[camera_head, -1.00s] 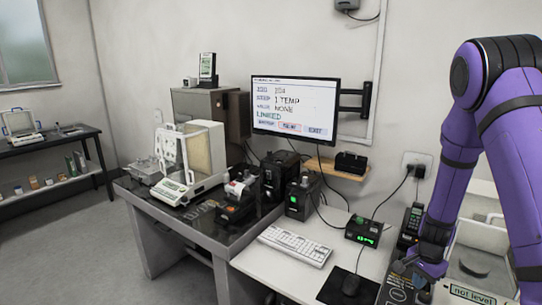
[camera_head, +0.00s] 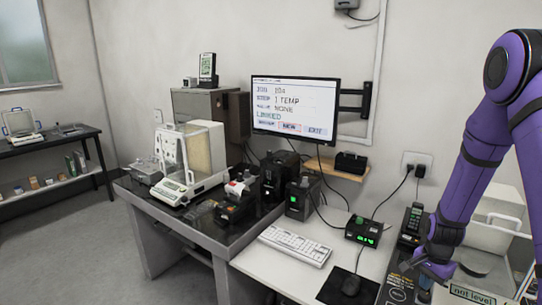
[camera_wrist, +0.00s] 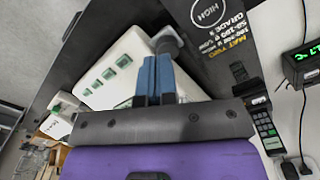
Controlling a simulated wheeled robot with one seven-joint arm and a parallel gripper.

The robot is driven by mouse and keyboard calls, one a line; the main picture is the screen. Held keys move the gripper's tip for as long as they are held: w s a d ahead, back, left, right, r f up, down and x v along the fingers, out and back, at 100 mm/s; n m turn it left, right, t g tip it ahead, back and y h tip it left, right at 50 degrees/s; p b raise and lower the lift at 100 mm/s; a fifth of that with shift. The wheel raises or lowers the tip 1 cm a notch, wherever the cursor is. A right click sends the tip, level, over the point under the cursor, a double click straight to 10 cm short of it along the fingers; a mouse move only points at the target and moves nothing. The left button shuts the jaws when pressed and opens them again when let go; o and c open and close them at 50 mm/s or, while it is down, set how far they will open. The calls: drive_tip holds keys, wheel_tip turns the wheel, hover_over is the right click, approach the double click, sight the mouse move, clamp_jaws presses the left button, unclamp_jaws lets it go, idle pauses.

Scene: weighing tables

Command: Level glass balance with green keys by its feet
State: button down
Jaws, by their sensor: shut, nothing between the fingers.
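A white balance (camera_wrist: 118,55) with a column of green keys (camera_wrist: 108,73) lies under my fingers in the wrist view. A dark grey round foot (camera_wrist: 166,40) sticks out at its corner, just beyond my fingertips. My gripper (camera_wrist: 157,62) has blue fingers shut together with nothing between them; I cannot tell whether they touch the foot. In the head view my gripper (camera_head: 428,278) is low at the right, in front of a pale glass-sided balance (camera_head: 485,238) partly hidden by my arm. A "not level" label (camera_head: 473,297) shows there.
Another balance with a glass shield (camera_head: 190,165) stands on the dark left table. A black handset (camera_wrist: 265,128) stands beside the printed dark mat (camera_wrist: 215,55).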

sight(422, 298)
wheel_tip(422, 298, down, 6)
drive_tip(key=shift+r, duration=0.2)
drive_tip(key=shift+s+a+f, duration=0.1)
drive_tip(key=shift+s+f, duration=0.2)
drive_tip(key=shift+f, duration=0.1)
drive_tip(key=shift+w+a+r, duration=0.15)
drive_tip(key=shift+w+a, duration=0.1)
drive_tip(key=shift+w, duration=0.4)
idle(0.7)
drive_tip(key=shift+s+a, duration=0.15)
drive_tip(key=shift+a, duration=0.15)
idle(0.4)
drive_tip(key=shift+w+a+r, duration=0.1)
drive_tip(key=shift+w+r, duration=0.1)
drive_tip(key=shift+w, duration=0.05)
drive_tip(key=shift+w+r, duration=0.1)
drive_tip(key=shift+r, duration=0.25)
drive_tip(key=shift+s+d+r, duration=0.15)
drive_tip(key=shift+r, duration=1)
drive_tip(key=shift+s+d+r, duration=0.1)
drive_tip(key=shift+r, duration=1)
